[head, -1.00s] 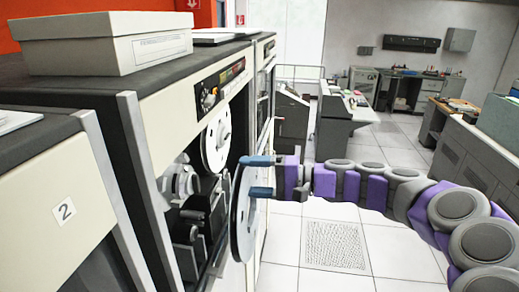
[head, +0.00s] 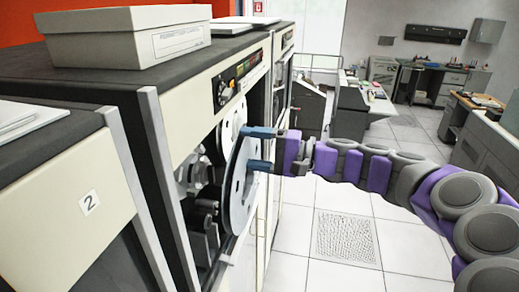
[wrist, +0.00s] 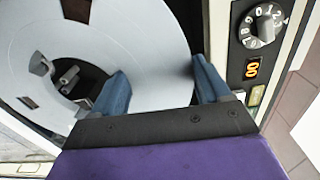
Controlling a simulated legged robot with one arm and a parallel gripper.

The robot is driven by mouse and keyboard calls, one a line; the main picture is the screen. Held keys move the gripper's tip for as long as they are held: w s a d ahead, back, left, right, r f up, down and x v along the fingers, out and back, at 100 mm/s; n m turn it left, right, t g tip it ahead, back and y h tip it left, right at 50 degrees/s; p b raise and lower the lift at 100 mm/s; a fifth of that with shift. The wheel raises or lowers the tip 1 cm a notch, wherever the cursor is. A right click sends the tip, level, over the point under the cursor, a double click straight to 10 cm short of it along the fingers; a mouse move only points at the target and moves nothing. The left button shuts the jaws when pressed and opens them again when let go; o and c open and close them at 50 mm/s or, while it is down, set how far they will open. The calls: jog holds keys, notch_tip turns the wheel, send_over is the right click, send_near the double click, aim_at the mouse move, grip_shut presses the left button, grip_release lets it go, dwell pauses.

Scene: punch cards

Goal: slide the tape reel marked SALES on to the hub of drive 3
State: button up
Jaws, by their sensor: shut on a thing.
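My gripper (head: 262,149) has its blue fingers shut on the rim of a pale grey tape reel (head: 238,195). The reel is upright in front of the open bay of a cream drive cabinet (head: 170,112), to the right of the cabinet marked 2. In the wrist view the reel (wrist: 145,35) fills the upper left, with the fingers (wrist: 162,88) at its edge. Grey metal parts (wrist: 70,76) show through its centre opening. A silvery hub-like part (head: 190,172) is partly visible in the bay. No SALES mark or number 3 is readable.
A second white reel (head: 229,125) sits in the bay behind the held one. The control panel (head: 238,78) is above, with a dial (wrist: 262,25) close to the fingers. A cardboard box (head: 125,38) lies on top. The tiled floor (head: 300,225) to the right is clear.

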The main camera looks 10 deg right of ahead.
jog(key=shift+w+d+r, duration=0.1)
jog(key=shift+w, duration=0.25)
jog(key=shift+w+a, duration=0.25)
jog(key=shift+a, duration=0.25)
jog(key=shift+x, duration=2)
jog(key=shift+x, duration=1.25)
jog(key=shift+a+r, duration=0.1)
jog(key=shift+a, duration=0.15)
